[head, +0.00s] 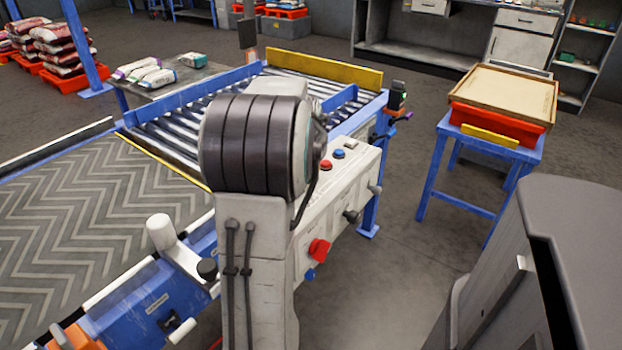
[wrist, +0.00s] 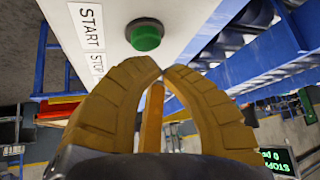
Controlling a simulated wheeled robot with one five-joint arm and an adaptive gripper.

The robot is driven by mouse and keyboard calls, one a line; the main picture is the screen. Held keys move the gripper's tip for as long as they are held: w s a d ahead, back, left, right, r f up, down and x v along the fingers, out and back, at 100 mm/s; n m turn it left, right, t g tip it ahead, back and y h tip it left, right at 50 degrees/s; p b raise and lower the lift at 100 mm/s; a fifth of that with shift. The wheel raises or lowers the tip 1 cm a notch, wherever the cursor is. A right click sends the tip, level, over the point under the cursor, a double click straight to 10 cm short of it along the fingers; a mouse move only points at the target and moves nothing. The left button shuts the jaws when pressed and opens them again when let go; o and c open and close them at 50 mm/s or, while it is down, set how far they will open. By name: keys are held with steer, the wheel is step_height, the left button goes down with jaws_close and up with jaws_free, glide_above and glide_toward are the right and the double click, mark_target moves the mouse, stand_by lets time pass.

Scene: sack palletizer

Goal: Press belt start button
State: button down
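In the wrist view, a round green button (wrist: 146,36) sits in a dark ring on a pale panel (wrist: 115,14). A START label (wrist: 90,26) is beside it, with a STOP label (wrist: 97,65) further down. My gripper (wrist: 163,71) has yellow ribbed fingers whose tips meet just below the button in the picture. Nothing shows between the tips. A gap seems to remain between them and the button, though its depth is hard to judge. In the head view, my arm hides the gripper; the control box (head: 345,185) carries red and blue buttons.
A chevron-patterned belt (head: 90,225) lies left, leading to a roller conveyor (head: 185,125). A small screen (wrist: 280,160) shows green text, apparently STOPPED. A blue stand (head: 465,205) with a red tray (head: 490,122) is at right. Open floor (head: 395,255) lies between.

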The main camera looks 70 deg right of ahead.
steer(key=shift+f, duration=0.2)
stand_by(1.3)
steer(key=shift+f+b, duration=0.25)
steer(key=shift+b, duration=0.15)
steer(key=shift+f+b, duration=0.45)
steer(key=shift+f, duration=0.05)
stand_by(1.0)
steer(key=shift+r, duration=0.2)
steer(key=shift+r+p, duration=0.75)
steer(key=shift+r, duration=0.1)
steer(key=shift+r+p, duration=2)
steer(key=shift+r, duration=0.45)
steer(key=shift+w, duration=0.1)
